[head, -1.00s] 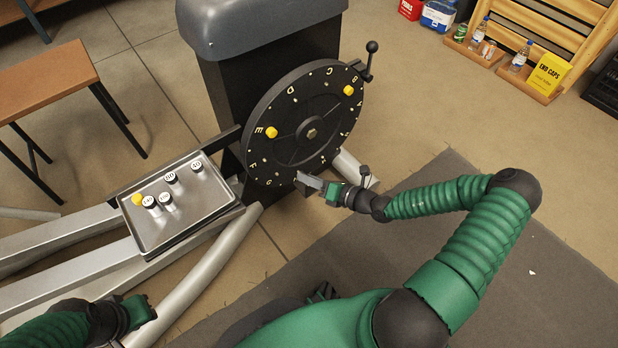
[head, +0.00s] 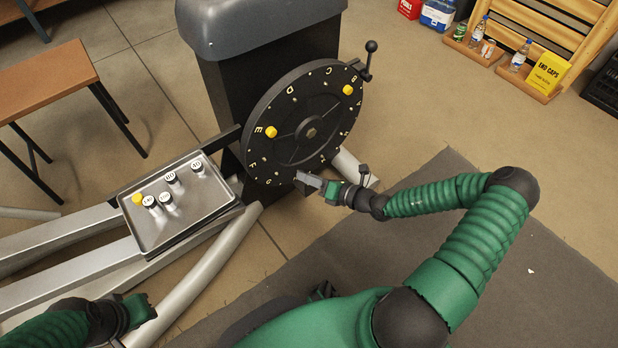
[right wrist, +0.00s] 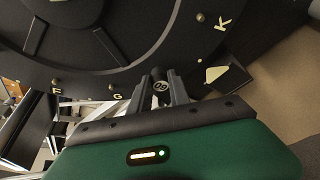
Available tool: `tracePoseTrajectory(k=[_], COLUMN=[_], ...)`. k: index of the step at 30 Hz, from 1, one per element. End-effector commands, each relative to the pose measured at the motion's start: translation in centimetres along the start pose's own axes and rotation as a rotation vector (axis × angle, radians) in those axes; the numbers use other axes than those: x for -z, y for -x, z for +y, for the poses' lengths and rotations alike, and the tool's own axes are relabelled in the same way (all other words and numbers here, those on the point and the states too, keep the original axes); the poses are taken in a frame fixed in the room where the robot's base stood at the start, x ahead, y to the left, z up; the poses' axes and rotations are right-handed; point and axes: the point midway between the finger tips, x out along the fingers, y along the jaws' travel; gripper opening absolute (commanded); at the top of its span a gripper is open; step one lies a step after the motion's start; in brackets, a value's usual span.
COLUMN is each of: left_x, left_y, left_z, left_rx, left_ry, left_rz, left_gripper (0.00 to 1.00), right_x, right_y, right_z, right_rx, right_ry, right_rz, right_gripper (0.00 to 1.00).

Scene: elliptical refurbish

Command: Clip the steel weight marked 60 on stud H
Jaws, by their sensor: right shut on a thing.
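The dark round disc (head: 318,105) stands upright on the machine, with lettered studs around its rim. Letters such as B, C, D, E, F and G show in the head view. My right gripper (head: 306,180) is at the disc's lower edge. In the right wrist view it is shut on a small weight (right wrist: 159,84) whose end mark reads as 60 upside down. The weight is in front of the rim between letters G (right wrist: 117,97) and K (right wrist: 222,25). Stud H is hidden there, and I cannot tell whether the weight touches it. My left gripper (head: 138,312) is far from the disc; its jaws are unclear.
A metal tray (head: 188,222) left of the disc holds several marked weights (head: 196,166) and a yellow cap (head: 137,198). Yellow caps sit on the disc near E (head: 271,132) and B (head: 348,90). A black-knobbed lever (head: 371,47) stands at its upper right.

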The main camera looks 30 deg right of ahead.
Motion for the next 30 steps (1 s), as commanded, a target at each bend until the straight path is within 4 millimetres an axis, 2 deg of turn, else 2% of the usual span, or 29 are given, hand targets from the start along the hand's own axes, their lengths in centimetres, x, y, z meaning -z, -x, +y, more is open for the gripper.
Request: tracePoseTrajectory(k=[26,27,30], left_x=[0.1,0.1,0.1], left_y=[0.44,0.44,0.43], left_z=[0.0,0.0,0.0], left_rx=[0.0,0.0,0.0], left_ry=[0.0,0.0,0.0], left_rz=[0.0,0.0,0.0], left_gripper=[0.26,0.26,0.26], right_x=[-0.38,-0.38,-0.37], right_y=[-0.84,-0.84,-0.84], right_z=[0.01,0.01,0.01], right_rx=[0.0,0.0,0.0], right_ry=[-0.001,0.0,0.0], right_rz=[-0.001,-0.001,-0.001], right_gripper=[0.0,0.25,0.38])
